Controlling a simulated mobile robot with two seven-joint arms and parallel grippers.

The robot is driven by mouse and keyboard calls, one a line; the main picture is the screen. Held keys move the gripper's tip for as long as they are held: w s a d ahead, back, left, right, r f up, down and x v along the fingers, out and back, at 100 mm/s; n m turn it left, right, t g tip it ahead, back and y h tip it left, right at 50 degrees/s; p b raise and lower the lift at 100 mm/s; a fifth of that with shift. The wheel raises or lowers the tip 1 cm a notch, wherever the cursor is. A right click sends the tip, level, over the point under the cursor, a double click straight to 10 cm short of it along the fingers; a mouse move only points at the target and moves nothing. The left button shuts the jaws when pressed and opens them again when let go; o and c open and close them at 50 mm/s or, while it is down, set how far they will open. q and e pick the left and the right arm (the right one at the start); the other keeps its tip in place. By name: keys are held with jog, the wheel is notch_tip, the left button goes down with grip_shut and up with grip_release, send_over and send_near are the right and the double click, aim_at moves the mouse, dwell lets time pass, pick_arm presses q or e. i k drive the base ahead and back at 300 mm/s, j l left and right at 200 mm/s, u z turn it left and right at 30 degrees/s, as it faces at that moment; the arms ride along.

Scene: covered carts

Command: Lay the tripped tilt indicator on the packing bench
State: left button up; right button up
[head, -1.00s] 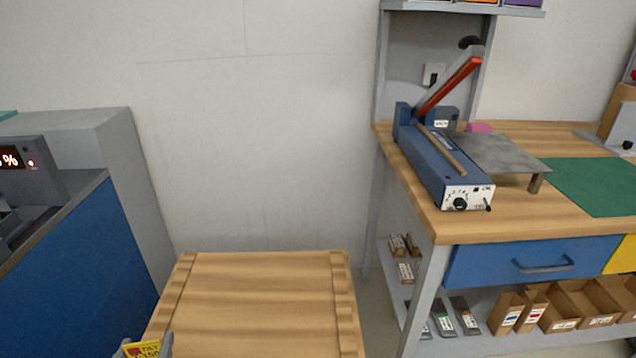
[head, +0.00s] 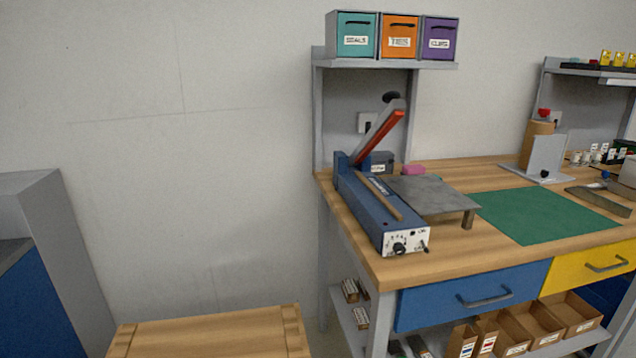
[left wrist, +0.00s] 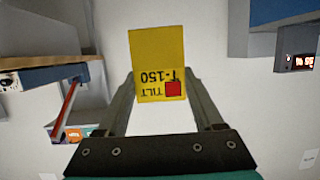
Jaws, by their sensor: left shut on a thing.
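The tilt indicator (left wrist: 157,55) is a yellow card marked "TILT T-150" with a red square window. In the left wrist view my left gripper (left wrist: 160,92) is shut on it, with one finger at each side edge. The head view shows neither the card nor either gripper. The packing bench (head: 345,208) has a wooden top and stands at the centre and right of the head view. A green mat (head: 548,216) lies on it, with bare wood in front of the mat.
A blue heat sealer (head: 380,215) with a raised red-handled arm and grey plate (head: 432,196) takes up the bench's left end. A stand (head: 543,155) is further right. A wooden-topped cart (head: 205,335) is at bottom centre-left; a grey and blue unit (head: 50,230) is at left.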

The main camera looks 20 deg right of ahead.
aim_at(514, 212)
jog(key=l+z, duration=0.3)
jog(key=i+l+z, duration=0.25)
jog(key=l, duration=0.15)
jog(key=l+z, duration=0.3)
jog(key=i+l+z, duration=0.3)
jog(key=k+l, duration=0.05)
jog(key=k, duration=0.05)
